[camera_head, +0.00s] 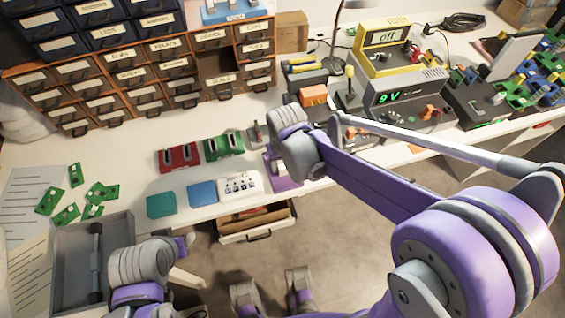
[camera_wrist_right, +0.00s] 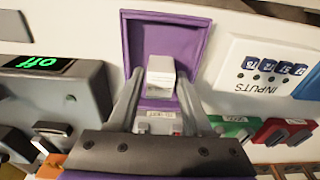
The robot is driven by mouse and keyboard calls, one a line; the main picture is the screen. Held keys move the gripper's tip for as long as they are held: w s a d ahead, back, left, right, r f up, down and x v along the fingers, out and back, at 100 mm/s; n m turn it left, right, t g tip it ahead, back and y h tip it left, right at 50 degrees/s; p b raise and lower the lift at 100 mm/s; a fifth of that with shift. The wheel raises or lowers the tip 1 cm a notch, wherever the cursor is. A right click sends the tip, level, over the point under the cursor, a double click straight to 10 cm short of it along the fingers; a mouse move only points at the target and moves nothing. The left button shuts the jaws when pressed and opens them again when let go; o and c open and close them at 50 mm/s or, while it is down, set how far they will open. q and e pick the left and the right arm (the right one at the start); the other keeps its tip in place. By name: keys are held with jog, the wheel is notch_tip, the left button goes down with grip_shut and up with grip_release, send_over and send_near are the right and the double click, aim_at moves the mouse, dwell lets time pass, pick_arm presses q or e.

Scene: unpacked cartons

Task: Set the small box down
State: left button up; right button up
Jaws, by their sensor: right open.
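In the right wrist view, a small whitish box (camera_wrist_right: 161,76) stands over a purple tray (camera_wrist_right: 196,38) with raised edges. The fingers of my right gripper (camera_wrist_right: 160,82) are spread on either side of it, and gaps show between the fingers and the box. I cannot tell whether anything else touches the box. In the head view, the purple tray (camera_head: 287,184) shows at the bench's front edge under my right wrist, which hides the small box. My left arm is low at the left; its gripper (camera_head: 186,262) shows only in part, so its jaws are unclear.
A white inputs panel (camera_head: 240,186), a blue block (camera_head: 202,193) and a teal block (camera_head: 161,205) lie left of the tray. Red (camera_head: 178,158) and green (camera_head: 224,145) units stand behind. An open drawer (camera_head: 257,231) juts out below the bench. A 9 V supply (camera_head: 405,97) stands right.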

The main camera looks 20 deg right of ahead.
notch_tip(320, 180, up, 12)
jog(key=s+p, duration=0.2)
jog(key=s+d+f+t, duration=0.1)
jog(key=s+d+f, duration=0.1)
jog(key=s, duration=0.5)
jog(key=s+d+f+t, duration=0.2)
jog(key=s+d+f, duration=0.1)
jog(key=s, duration=0.3)
jog(key=shift+s+d+f+t, duration=0.2)
jog(key=shift+s+d+t, duration=0.15)
jog(key=shift+d, duration=0.45)
